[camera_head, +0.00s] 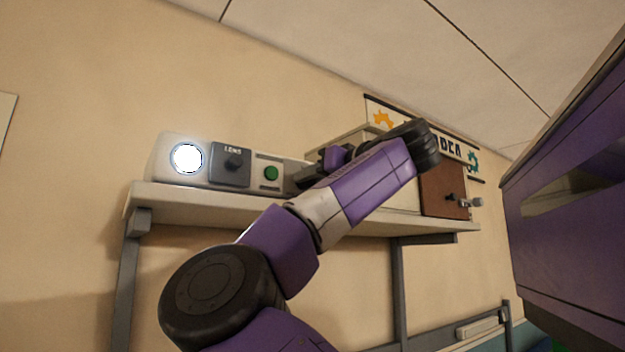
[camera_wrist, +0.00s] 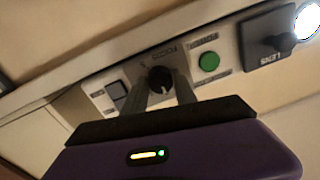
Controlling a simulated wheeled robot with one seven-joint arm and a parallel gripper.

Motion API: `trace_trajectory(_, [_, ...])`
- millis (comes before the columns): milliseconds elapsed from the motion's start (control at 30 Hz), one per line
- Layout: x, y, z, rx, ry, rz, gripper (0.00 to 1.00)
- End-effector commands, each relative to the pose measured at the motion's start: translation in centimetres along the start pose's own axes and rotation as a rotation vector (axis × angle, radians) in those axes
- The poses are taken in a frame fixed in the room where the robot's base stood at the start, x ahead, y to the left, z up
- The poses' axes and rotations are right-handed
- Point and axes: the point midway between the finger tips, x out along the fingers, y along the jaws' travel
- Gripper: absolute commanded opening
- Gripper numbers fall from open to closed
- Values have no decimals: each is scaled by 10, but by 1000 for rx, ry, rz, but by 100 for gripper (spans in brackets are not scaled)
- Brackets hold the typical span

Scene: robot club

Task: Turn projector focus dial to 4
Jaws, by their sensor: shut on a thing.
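The projector (camera_head: 170,143) is a pale box with a glowing round lens on a wall shelf. In the wrist view its front panel (camera_wrist: 195,61) shows a black focus dial (camera_wrist: 159,78) on a dark plate with small lettering. My gripper (camera_wrist: 160,88) is shut on this dial, one grey finger on each side. The dial's number marks are too small to read, so its setting cannot be told. In the head view my purple arm hides the dial, and the gripper (camera_head: 318,172) shows only in part beside the projector.
The panel also carries a green button (camera_head: 271,173), a black LENS knob (camera_head: 235,161) and a dark switch (camera_wrist: 117,90). The shelf (camera_head: 190,200) runs below on grey brackets. A brown panel with a lever (camera_head: 440,190) stands to the right. A purple slab fills the right edge.

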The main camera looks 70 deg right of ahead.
Motion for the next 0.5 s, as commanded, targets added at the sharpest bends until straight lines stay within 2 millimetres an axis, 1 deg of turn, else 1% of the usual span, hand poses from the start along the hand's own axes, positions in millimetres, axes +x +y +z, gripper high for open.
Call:
trace_trajectory(267, [0, 0, 1, 54, 4, -1, 0])
trace_trajectory(500, [0, 0, 1, 207, 15, -2, 0])
